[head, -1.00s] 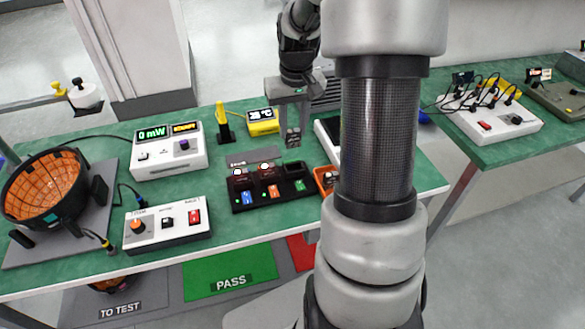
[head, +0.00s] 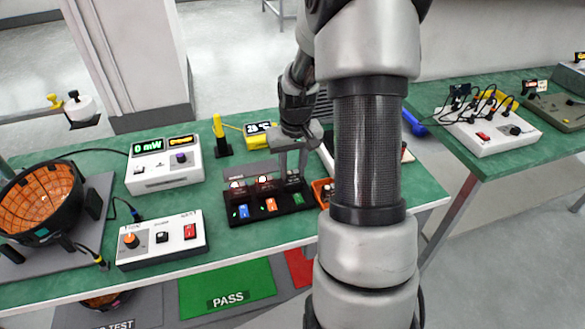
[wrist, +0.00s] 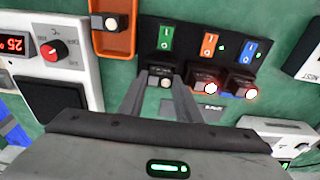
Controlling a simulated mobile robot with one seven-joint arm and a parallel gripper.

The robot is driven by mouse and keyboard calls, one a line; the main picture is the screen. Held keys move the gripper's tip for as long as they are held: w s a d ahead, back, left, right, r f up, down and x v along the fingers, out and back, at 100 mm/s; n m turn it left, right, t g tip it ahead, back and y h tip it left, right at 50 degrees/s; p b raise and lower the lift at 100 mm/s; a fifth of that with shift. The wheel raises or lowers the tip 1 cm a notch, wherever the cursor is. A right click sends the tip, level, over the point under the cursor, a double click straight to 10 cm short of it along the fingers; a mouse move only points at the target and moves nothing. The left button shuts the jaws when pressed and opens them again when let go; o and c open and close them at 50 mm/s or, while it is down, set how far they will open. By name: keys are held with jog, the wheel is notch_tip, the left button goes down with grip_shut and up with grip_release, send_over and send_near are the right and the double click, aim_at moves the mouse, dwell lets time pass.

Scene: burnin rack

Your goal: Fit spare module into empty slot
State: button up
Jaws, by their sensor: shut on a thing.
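The black rack (head: 275,217) on the green bench has blue, orange and green switches. Dark modules with glowing lamps sit at the blue (wrist: 238,83) and orange (wrist: 204,80) positions. My gripper (head: 291,175) is at the rack's right end in the head view, by the green switch (head: 297,198). In the wrist view, my gripper (wrist: 160,88) is shut on the spare module (wrist: 160,72), a dark block with a pale, unlit knob. The module is at the position below the green switch. Its lower part is hidden, and I cannot tell how deep it sits.
An orange bin (wrist: 101,48) with another dark module (wrist: 112,20) stands beside the rack. A power meter (head: 165,165), a switch box (head: 160,240) and a yellow meter (head: 258,135) stand nearby. A green PASS mat (head: 226,287) lies below the bench edge.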

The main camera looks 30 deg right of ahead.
jog(key=shift+f, duration=0.2)
jog(key=o, duration=1.1)
jog(key=shift+c, duration=0.2)
jog(key=shift+r, duration=0.1)
jog(key=shift+r, duration=0.6)
notch_tip(320, 180, up, 11)
jog(key=s+p, duration=0.1)
jog(key=p, duration=0.1)
jog(key=shift+s+a, duration=0.15)
jog(key=shift+s, duration=0.05)
